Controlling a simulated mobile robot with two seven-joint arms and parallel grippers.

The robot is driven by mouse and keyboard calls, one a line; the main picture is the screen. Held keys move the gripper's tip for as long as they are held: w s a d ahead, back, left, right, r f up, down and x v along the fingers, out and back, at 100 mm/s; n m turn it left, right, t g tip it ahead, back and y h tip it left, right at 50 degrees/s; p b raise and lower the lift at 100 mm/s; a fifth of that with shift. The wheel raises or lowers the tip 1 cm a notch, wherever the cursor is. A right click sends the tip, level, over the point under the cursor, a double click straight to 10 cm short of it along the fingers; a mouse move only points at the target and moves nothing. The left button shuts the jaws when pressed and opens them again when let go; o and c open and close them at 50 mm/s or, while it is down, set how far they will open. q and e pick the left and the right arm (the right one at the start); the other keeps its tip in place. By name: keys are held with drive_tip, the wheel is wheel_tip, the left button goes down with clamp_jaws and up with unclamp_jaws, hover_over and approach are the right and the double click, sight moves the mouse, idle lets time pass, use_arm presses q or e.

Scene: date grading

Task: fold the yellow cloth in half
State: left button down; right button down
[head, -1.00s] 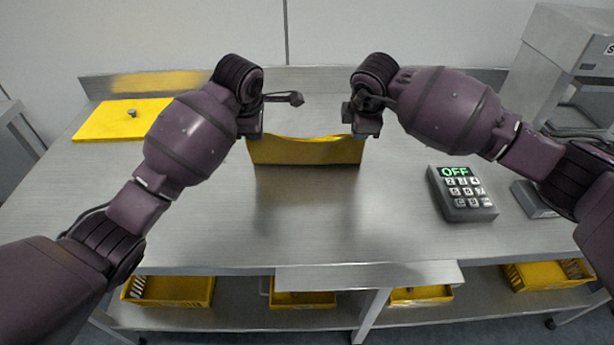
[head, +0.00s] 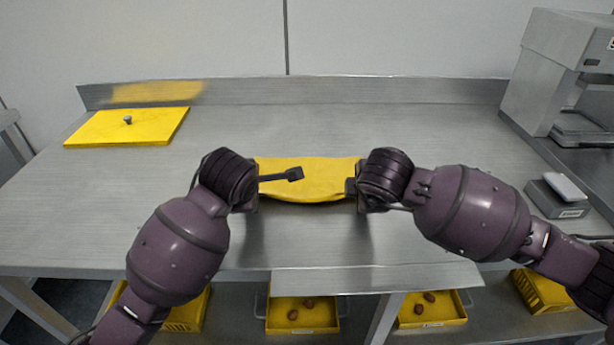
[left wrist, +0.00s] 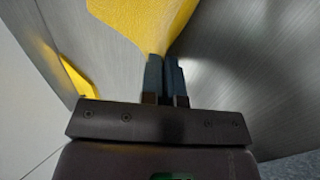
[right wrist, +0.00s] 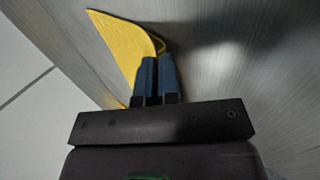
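The yellow cloth (head: 310,180) is stretched between my two grippers over the front middle of the steel table, its near edge bowed. My left gripper (head: 256,200) is at the cloth's left end; in the left wrist view its fingers (left wrist: 165,75) are closed together on the cloth's edge (left wrist: 140,25). My right gripper (head: 354,188) is at the right end; in the right wrist view its fingers (right wrist: 158,75) are closed on a cloth corner (right wrist: 125,45). I cannot tell whether the cloth's near part touches the table.
A yellow board with a knob (head: 127,125) lies at the table's back left. A small scale (head: 558,197) and a grey machine (head: 565,80) stand at the right. Yellow bins (head: 302,316), some with dates, sit below the table. The table's back middle (head: 330,115) is clear.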

use_arm(q)
drive_tip(key=shift+s+f, duration=0.3)
drive_tip(key=shift+f, duration=0.05)
use_arm(e)
drive_tip(key=shift+s+f, duration=0.3)
use_arm(q)
drive_tip(key=shift+r, duration=0.1)
use_arm(e)
drive_tip(key=shift+r, duration=0.1)
use_arm(q)
drive_tip(key=c, duration=1)
unclamp_jaws()
use_arm(e)
drive_tip(key=c, duration=1)
unclamp_jaws()
use_arm(q)
drive_tip(key=shift+r, duration=0.1)
use_arm(e)
drive_tip(key=shift+r, duration=0.1)
